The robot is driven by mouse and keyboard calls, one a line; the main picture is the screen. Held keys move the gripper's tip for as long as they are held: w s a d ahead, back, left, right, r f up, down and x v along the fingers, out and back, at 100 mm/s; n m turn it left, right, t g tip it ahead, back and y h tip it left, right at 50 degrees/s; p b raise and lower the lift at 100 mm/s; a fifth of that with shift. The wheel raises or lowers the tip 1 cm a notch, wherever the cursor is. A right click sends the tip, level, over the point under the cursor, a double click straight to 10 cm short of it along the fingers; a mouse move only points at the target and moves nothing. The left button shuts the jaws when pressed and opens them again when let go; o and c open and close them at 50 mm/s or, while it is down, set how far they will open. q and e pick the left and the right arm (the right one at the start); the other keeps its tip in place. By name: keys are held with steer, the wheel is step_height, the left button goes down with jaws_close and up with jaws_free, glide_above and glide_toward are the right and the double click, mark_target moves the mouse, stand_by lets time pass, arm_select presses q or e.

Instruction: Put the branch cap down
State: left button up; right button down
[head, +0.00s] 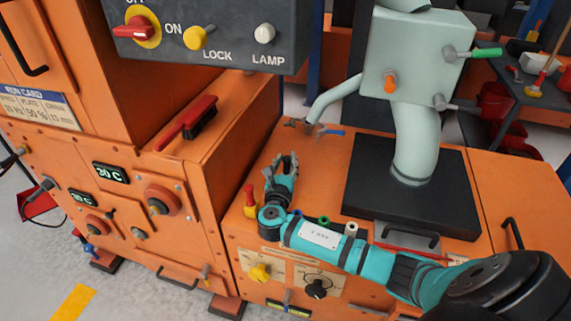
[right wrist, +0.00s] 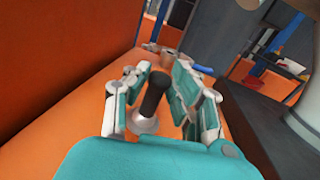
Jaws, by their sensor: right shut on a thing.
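My right gripper (head: 282,165) is over the orange machine top, left of the pale green housing. In the right wrist view its fingers (right wrist: 160,82) stand on both sides of the branch cap (right wrist: 148,108), a black grip with a light grey disc at its lower end. The gripper is shut on the cap. The cap is tilted in the picture, and I cannot tell whether its disc touches the orange surface. In the head view the fingers hide the cap. My left gripper is not in view.
The pale green housing (head: 415,65) stands on a black plate (head: 365,190), with a side branch pipe (head: 332,96) reaching down left. A blue-handled part (head: 331,132) lies behind the gripper. A red brush (head: 188,124) lies on the left cabinet. Orange top around the gripper is mostly free.

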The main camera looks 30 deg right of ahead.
steer(key=c, duration=1.1)
jaws_free()
steer(key=shift+s+a, duration=0.15)
steer(key=shift+s, duration=0.05)
steer(key=p+v, duration=0.1)
steer(key=v, duration=0.5)
steer(key=shift+s+a+r+p, duration=0.1)
steer(key=shift+s+a+p, duration=0.05)
steer(key=shift+p, duration=0.2)
steer(key=v, duration=0.5)
steer(key=shift+s+p, duration=0.1)
steer(key=shift+p, duration=0.3)
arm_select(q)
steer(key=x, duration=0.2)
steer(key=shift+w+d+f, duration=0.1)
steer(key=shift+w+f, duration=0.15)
arm_select(e)
steer(key=shift+a, duration=0.1)
